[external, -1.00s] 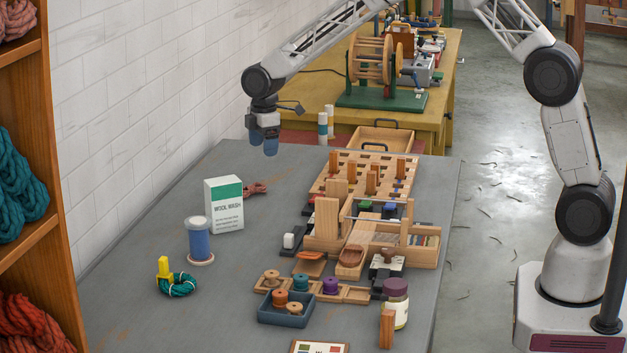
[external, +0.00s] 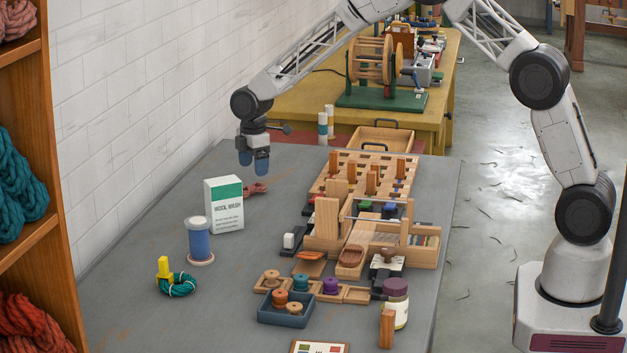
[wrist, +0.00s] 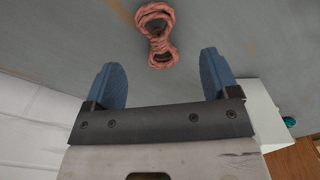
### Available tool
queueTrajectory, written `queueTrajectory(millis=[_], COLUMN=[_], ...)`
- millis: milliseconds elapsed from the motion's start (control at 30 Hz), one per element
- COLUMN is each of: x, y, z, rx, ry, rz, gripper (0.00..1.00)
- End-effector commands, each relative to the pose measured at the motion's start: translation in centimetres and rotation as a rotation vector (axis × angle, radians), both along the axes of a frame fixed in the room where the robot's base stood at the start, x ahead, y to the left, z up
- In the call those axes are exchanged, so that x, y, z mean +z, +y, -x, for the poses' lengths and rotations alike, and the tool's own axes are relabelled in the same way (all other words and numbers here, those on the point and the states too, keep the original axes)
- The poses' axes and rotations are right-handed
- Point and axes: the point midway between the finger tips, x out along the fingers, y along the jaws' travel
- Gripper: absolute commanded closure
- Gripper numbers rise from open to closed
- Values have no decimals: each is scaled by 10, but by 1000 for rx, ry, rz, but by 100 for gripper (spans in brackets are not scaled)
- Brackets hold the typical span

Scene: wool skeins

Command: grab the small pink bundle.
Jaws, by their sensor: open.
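The small pink bundle (external: 256,188) lies on the grey table behind the white and green wool wash box, which hides part of it in the external view. In the wrist view the bundle (wrist: 157,34) is a twisted skein in a figure-eight shape, lying beyond the fingertips and between their lines. My gripper (external: 253,160) is above the table, over the bundle's far side, with its blue fingers pointing down. In the wrist view my gripper (wrist: 160,72) is open, with nothing between the fingers.
The wool wash box (external: 224,205) stands close to the bundle. A blue spool (external: 199,242) and a teal skein (external: 177,285) are nearer the camera. Wooden racks (external: 362,175) fill the table's right side. A white brick wall (external: 140,110) runs along the left.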

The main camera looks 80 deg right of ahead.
Motion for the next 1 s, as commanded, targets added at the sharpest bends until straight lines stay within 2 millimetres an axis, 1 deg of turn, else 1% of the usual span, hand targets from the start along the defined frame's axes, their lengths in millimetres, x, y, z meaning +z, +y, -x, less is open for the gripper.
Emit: queueTrajectory(millis=[100,200,500,633,767,1000], x=[-10,-14,-14,-19,-30,-57], y=[0,0,0,0,-1,-2], z=[0,0,0,0,0,-1], rx=[0,0,0,0,0,0], ry=[1,0,0,1,1,1], rz=[0,0,0,0,0,0], gripper=[19,19,19,19,19,19])
